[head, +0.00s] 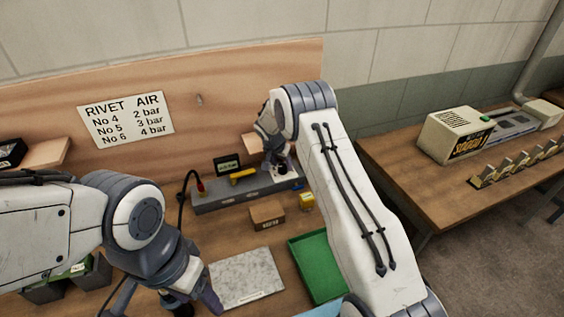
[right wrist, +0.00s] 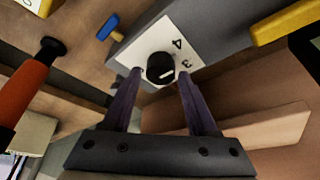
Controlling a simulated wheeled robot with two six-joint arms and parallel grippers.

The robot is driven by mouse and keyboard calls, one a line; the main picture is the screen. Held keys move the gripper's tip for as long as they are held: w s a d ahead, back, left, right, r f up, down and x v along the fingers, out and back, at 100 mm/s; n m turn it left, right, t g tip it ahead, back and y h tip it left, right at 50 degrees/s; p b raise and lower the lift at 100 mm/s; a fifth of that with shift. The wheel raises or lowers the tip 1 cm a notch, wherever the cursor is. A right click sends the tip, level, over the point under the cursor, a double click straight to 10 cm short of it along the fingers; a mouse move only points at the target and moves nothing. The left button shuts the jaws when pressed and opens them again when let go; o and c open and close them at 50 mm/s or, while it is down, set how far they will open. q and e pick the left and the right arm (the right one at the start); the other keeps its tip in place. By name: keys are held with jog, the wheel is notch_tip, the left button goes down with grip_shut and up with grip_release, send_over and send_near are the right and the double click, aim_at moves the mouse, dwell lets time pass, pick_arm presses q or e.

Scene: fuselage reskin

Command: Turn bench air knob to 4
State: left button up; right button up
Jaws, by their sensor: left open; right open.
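The bench air knob (right wrist: 160,68) is black with a short white mark. It sits on a white dial plate (right wrist: 148,38) where the numbers 4 and 3 show. The mark is on the knob's lower right side; I cannot tell exactly which number it points to. My right gripper (right wrist: 162,84) is open, with one finger on each side of the knob; contact is not clear. In the head view my right gripper (head: 280,168) is at the right end of the grey bench unit (head: 222,197) and hides the knob. My left gripper (head: 196,302) is open above the bench.
The sign (head: 126,118) reads No 4 2 bar, No 5 3 bar, No 6 4 bar. A yellow handle (head: 243,175), a small display (head: 228,165) and a red-ended hose (head: 200,186) are left of the dial. A cardboard box (head: 267,215) and green tray (head: 316,266) are in front.

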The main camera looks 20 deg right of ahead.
jog(key=shift+w+d+f, duration=0.1)
jog(key=shift+f, duration=0.3)
grip_shut()
jog(key=shift+f+n+b, duration=0.1)
jog(key=shift+n+b, duration=0.4)
jog(key=shift+n, duration=0.1)
jog(key=shift+n+t+y, duration=0.3)
jog(key=shift+n+y, duration=0.2)
jog(key=shift+n, duration=0.5)
grip_release()
